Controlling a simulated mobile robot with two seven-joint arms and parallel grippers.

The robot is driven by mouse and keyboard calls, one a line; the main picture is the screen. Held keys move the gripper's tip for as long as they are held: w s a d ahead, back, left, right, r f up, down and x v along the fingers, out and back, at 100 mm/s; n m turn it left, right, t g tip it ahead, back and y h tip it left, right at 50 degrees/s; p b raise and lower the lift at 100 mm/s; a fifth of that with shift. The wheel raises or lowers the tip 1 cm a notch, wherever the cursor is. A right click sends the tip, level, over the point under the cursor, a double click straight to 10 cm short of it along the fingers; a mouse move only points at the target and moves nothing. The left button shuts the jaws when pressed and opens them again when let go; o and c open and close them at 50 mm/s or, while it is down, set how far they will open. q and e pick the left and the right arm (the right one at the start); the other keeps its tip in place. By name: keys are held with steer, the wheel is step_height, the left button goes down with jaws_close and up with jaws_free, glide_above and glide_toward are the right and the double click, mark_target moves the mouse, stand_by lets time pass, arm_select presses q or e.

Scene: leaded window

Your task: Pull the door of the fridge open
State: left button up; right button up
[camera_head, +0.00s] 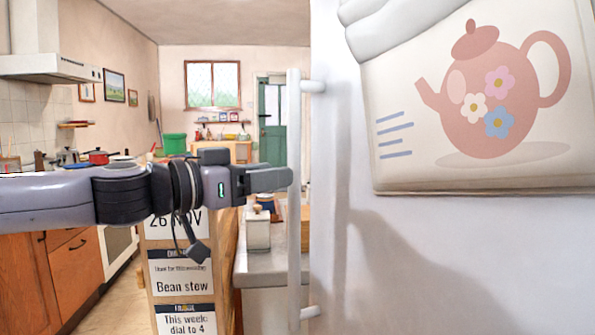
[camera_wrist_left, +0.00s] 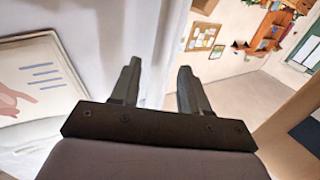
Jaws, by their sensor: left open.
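The fridge door (camera_head: 425,260) is a large white panel filling the right of the head view. I see no open gap at it. Its long upright white handle (camera_head: 294,125) runs along the door's left edge on short mounts. My left gripper (camera_head: 280,179) comes in from the left at about mid-height of the handle, its fingertips overlapping the bar in the head view. In the left wrist view the two dark fingers (camera_wrist_left: 159,82) are apart, and a pale bar (camera_wrist_left: 170,45) shows between them. Contact cannot be told. My right gripper is in neither view.
A cloth with a teapot picture (camera_head: 480,110) hangs on the door. Behind my left arm are a board with menu notes (camera_head: 180,275) and a worktop (camera_head: 268,268) with jars. Wooden cupboards (camera_head: 75,265) stand at the left, with open floor between.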

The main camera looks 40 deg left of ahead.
arm_select(q)
steer(key=shift+w+d+p, duration=0.2)
steer(key=shift+w+p, duration=0.2)
steer(key=shift+w, duration=0.95)
steer(key=shift+w+d+p, duration=0.15)
steer(key=shift+w+p, duration=0.25)
steer(key=shift+w, duration=0.95)
jaws_close()
